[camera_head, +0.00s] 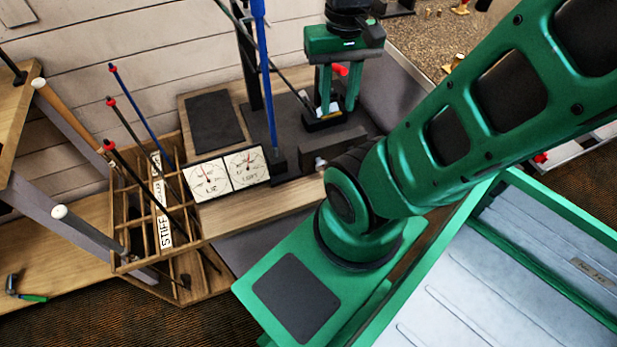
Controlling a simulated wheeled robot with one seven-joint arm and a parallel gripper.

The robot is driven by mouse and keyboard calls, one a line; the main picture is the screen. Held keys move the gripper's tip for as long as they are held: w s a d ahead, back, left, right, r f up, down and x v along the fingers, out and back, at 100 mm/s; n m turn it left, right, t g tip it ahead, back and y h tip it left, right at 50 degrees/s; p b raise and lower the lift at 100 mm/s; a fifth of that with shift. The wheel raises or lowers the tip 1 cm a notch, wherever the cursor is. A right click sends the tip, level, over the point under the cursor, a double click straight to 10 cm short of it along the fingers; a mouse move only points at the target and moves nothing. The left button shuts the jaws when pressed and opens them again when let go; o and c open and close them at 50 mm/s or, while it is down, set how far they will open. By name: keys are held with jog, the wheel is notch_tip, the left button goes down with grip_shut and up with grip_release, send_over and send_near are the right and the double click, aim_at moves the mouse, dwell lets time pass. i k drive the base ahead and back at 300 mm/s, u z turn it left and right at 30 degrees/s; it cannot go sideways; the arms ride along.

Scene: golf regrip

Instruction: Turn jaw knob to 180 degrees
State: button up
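My gripper (338,107) points down at the top centre, over the dark fixture on the bench. Its two green fingers are apart, one on each side of a small black part with a light patch (326,112). I cannot tell whether the fingertips press on this part or only stand beside it. No jaw knob can be made out for certain, and its angle cannot be read. A small red piece (341,70) shows behind the fingers. A grey block (334,145) lies in front of the fixture, with a small light round end (320,163) below it.
A panel with two dials (228,175) stands left of the fixture. A blue shaft (265,75) rises beside it, and a dark shaft slants towards my gripper. A wooden rack (127,222) holds several clubs at the left. My arm hides much of the right side.

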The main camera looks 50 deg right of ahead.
aim_at(320, 163)
jog(key=k, duration=2.45)
jog(key=z, duration=0.75)
jog(key=i, duration=1)
jog(key=u, duration=0.05)
